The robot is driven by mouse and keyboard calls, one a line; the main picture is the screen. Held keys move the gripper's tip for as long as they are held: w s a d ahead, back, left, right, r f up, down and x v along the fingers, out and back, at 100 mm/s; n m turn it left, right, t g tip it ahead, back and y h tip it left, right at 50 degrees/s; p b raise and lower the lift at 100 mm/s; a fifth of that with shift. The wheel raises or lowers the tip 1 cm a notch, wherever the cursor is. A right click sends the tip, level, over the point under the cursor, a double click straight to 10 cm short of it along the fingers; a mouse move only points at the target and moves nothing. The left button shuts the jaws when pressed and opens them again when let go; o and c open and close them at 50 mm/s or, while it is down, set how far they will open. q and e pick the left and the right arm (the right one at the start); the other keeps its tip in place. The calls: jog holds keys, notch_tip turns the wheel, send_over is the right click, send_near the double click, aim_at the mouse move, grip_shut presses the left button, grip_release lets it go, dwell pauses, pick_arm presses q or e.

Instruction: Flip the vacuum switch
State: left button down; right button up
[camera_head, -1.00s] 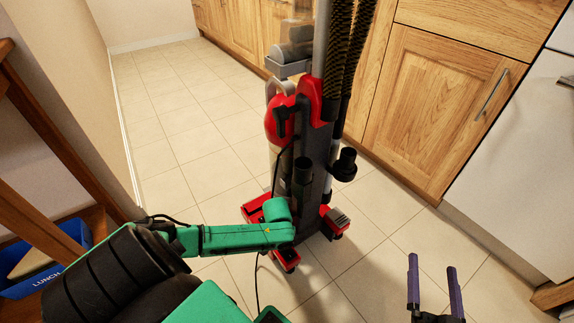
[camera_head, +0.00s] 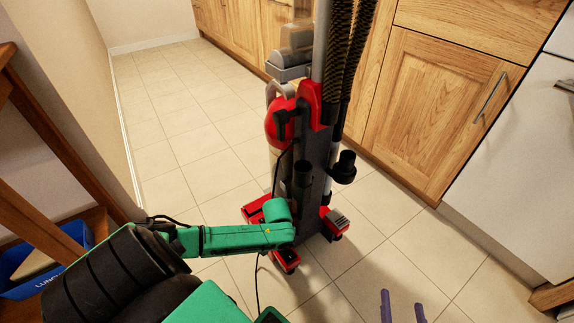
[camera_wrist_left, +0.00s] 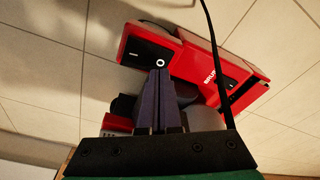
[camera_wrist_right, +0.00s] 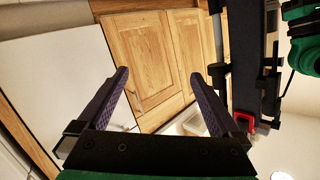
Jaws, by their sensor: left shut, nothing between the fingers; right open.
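The red and grey upright vacuum (camera_head: 313,100) stands on the tiled floor in front of the cabinets. In the left wrist view its red base (camera_wrist_left: 203,70) has black panels, one with a small white ring mark (camera_wrist_left: 160,63); I cannot tell whether this is the switch. My left gripper (camera_wrist_left: 157,72) is shut and empty, its tips overlapping the base's near edge in that view; contact is unclear. In the head view that gripper is hidden by my green arm. My right gripper (camera_head: 402,298) is open and empty, low and right of the vacuum; it also shows in the right wrist view (camera_wrist_right: 160,75).
Wooden cabinets (camera_head: 435,110) and a white appliance (camera_head: 520,170) line the right side. A wooden shelf frame (camera_head: 60,140) with a blue lunch box (camera_head: 75,235) stands at left. A dark cord runs down beside the vacuum. The tiles at back left are clear.

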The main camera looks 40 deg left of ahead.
aim_at(284, 249)
pick_arm(q)
jog(key=shift+r, duration=0.2)
pick_arm(e)
jog(key=s+f+g, duration=0.1)
jog(key=s+f, duration=0.2)
jog(key=f, duration=0.1)
pick_arm(q)
notch_tip(284, 249, up, 3)
jog(key=p, duration=0.4)
jog(key=shift+r+p, duration=0.8)
jog(key=shift+p, duration=0.35)
pick_arm(e)
notch_tip(284, 249, up, 6)
jog(key=s+g, duration=0.1)
jog(key=g, duration=0.1)
jog(key=shift+s+n, duration=0.2)
jog(key=shift+n, duration=0.1)
